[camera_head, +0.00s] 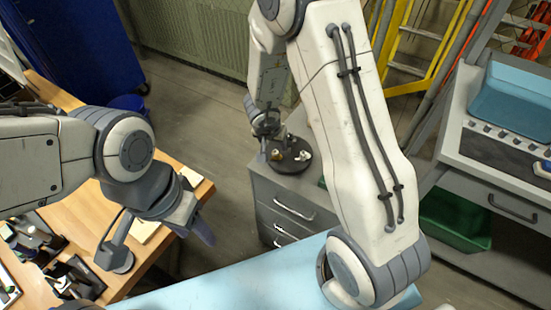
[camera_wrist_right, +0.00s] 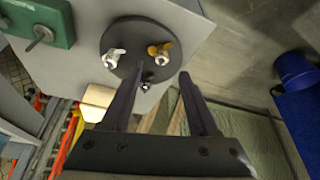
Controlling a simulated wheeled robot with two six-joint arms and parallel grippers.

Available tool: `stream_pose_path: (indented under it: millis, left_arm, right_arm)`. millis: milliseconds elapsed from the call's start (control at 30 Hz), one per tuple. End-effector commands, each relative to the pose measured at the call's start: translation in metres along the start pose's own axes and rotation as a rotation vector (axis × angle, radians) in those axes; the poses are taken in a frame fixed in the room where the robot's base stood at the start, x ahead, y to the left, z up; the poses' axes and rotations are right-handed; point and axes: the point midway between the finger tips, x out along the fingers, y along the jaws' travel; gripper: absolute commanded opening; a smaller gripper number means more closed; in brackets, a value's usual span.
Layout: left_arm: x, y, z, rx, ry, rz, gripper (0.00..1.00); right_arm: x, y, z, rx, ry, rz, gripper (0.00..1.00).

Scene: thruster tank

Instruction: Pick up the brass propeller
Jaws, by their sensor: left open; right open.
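The brass propeller (camera_wrist_right: 160,50) is a small gold-coloured piece on a dark round stand (camera_wrist_right: 124,35) on top of a grey drawer cabinet. In the head view the brass propeller (camera_head: 277,155) shows near the left of the stand (camera_head: 296,166). A silver propeller (camera_wrist_right: 113,57) sits beside it, and a darker small one (camera_wrist_right: 147,85) is nearer the stand's edge. My right gripper (camera_wrist_right: 159,73) is open and empty, its fingertips pointing toward the stand just short of the brass propeller in the picture. My left gripper (camera_head: 203,232) is open near the wooden desk's edge, far from the stand.
The grey drawer cabinet (camera_head: 284,212) stands on the floor, with a green case (camera_wrist_right: 40,22) on its top. A wooden desk (camera_head: 85,225) with tools is at left. A light-blue surface (camera_head: 215,287) lies in front. A grey workbench (camera_head: 500,170) with a blue bin (camera_head: 515,95) is at right.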

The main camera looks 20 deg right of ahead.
Motion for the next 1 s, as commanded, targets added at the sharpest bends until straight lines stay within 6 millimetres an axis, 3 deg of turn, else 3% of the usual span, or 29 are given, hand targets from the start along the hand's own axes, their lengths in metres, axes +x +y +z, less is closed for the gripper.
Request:
stream_pose_path:
  millis: [33, 233, 500, 767, 933, 1000]
  left_arm:
    - [0.009, -0.001, 0.001, 0.000, 0.000, 0.000, 0.53]
    - [0.017, -0.001, 0.001, 0.000, 0.000, 0.000, 0.53]
    - [0.044, -0.003, 0.002, 0.000, 0.000, 0.000, 0.53]
    - [0.043, -0.003, 0.002, 0.000, 0.000, 0.000, 0.53]
    - [0.043, -0.003, 0.002, 0.000, 0.000, 0.000, 0.53]
    - [0.043, -0.003, 0.002, 0.000, 0.000, 0.000, 0.53]
  right_arm:
    - [0.012, 0.000, 0.001, 0.002, 0.000, 0.000, 0.60]
    - [0.025, 0.000, 0.002, 0.002, 0.000, 0.000, 0.60]
    - [0.064, -0.003, 0.004, 0.002, 0.000, -0.001, 0.60]
    - [0.066, -0.003, 0.002, 0.002, 0.000, -0.002, 0.60]
    - [0.065, -0.003, 0.002, 0.001, 0.000, -0.002, 0.00]
    - [0.065, -0.003, 0.002, 0.001, 0.000, -0.002, 0.00]
